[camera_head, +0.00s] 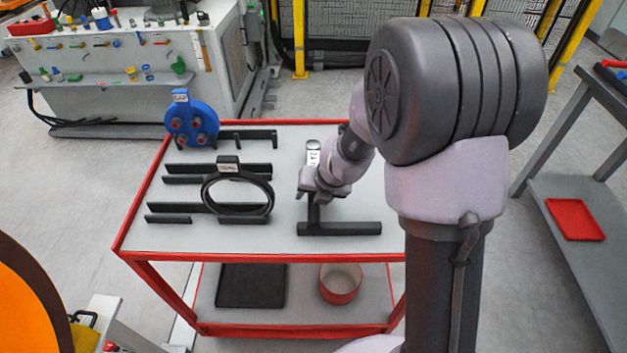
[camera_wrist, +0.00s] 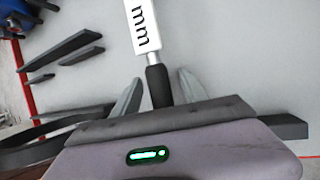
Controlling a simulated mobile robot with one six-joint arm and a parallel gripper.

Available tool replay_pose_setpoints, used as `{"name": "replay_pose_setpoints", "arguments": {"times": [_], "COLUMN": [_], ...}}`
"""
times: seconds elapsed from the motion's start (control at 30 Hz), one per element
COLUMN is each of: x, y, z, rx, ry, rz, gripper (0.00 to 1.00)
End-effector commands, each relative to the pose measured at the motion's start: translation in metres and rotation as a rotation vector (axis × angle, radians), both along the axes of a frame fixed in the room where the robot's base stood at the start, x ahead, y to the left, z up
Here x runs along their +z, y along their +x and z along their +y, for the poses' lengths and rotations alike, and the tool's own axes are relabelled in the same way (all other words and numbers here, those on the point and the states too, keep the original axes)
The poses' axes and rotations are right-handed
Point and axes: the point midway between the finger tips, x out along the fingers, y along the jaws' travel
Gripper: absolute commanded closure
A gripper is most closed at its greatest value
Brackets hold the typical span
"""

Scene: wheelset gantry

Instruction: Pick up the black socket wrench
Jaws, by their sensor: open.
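The socket wrench (camera_head: 313,157) lies on the top of the red-edged cart (camera_head: 215,246). It has a pale, marked shaft and a black handle. In the wrist view the wrench's black handle (camera_wrist: 158,85) runs between the two fingers of my gripper (camera_wrist: 157,88), with a visible gap on each side. The lettering "mm" shows on its shaft. In the head view my gripper (camera_head: 318,194) is low over the cart top and covers part of the wrench. The fingers are open; the lower end of the handle is hidden behind the gripper body in the wrist view.
A black bar (camera_head: 340,229) lies in front of my gripper. To the left are a black ring (camera_head: 205,199) on black rails and a blue disc (camera_head: 191,127) with red knobs. The lower shelf holds a black tray (camera_head: 250,286) and a red bowl (camera_head: 340,290).

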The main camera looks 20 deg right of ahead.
Motion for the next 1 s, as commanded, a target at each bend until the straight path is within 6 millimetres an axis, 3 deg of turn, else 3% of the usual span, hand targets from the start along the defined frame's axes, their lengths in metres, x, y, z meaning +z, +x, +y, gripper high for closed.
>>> {"name": "replay_pose_setpoints", "arguments": {"times": [0.07, 0.33, 0.73, 1.0], "x": [0.002, 0.002, 0.007, 0.04], "y": [0.0, 0.0, 0.0, 0.0], "z": [0.0, 0.0, 0.0, 0.0], "rx": [0.0, 0.0, 0.001, 0.001], "ry": [0.0, 0.0, -0.001, -0.001], "rz": [0.0, 0.0, -0.001, -0.001], "gripper": [0.49, 1.0, 1.0, 1.0]}}
